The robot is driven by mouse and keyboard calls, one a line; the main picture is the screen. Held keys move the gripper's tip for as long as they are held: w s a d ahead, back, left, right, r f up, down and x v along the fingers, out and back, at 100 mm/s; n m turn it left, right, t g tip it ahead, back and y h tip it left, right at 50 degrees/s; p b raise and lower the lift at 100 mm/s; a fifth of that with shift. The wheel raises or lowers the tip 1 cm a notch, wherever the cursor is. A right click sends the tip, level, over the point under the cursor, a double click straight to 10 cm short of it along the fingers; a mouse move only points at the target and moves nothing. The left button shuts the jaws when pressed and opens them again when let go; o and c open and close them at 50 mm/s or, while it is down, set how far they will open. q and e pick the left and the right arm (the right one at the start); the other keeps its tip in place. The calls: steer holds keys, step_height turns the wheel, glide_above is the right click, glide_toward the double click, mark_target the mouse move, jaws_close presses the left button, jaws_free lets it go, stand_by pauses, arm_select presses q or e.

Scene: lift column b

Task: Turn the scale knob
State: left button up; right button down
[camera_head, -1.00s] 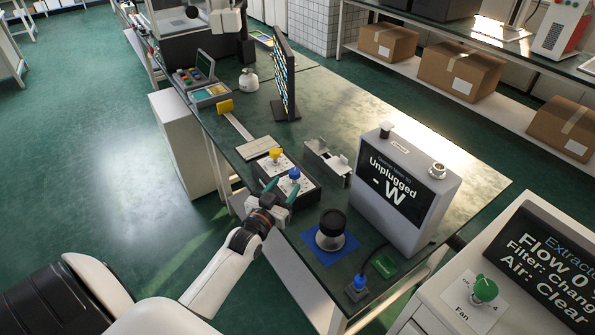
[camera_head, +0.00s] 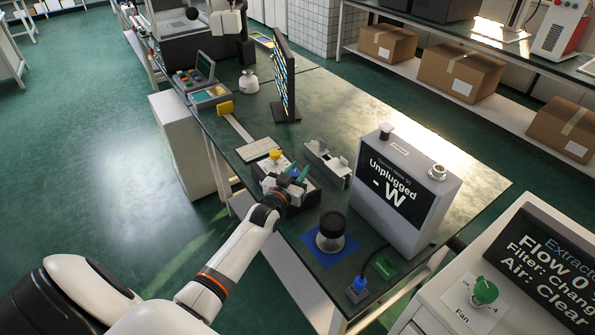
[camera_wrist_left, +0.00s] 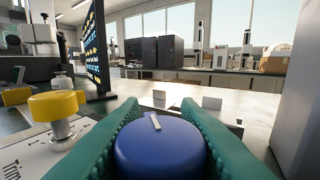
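The blue knob (camera_head: 294,172) with a white pointer mark stands on a black-sided device (camera_head: 310,192) near the table's front-left edge. In the left wrist view, the blue knob (camera_wrist_left: 160,150) is between the green fingers of my left gripper (camera_wrist_left: 160,110), one on each side. I see no clear gap, but the fingers look spread around it, and firm contact cannot be told. In the head view my left gripper (camera_head: 289,178) covers part of the device. A yellow knob (camera_wrist_left: 54,106) is left of the fingers; its printed label is only partly readable. My right gripper is not in view.
A grey box reading "Unplugged" (camera_head: 405,195) stands right of the device. A metal holder (camera_head: 328,163) is close by. A monitor (camera_head: 287,80) stands further back. The green-knobbed fan unit (camera_head: 484,290) is at lower right.

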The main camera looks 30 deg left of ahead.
arm_select(q)
steer(key=c, duration=0.4)
steer(key=shift+r+n+y+p, duration=0.2)
steer(key=shift+n+y+p, duration=0.5)
steer(key=shift+y, duration=0.5)
steer(key=shift+a+n+g+y, duration=0.2)
steer(key=shift+n+g+y, duration=0.1)
steer(key=shift+n+y, duration=0.4)
steer(key=shift+f+g+y, duration=0.1)
steer(key=shift+g+y, duration=0.2)
steer(key=shift+y, duration=0.2)
steer(key=o, duration=1)
steer(key=shift+f, duration=0.1)
steer(key=shift+s, duration=0.1)
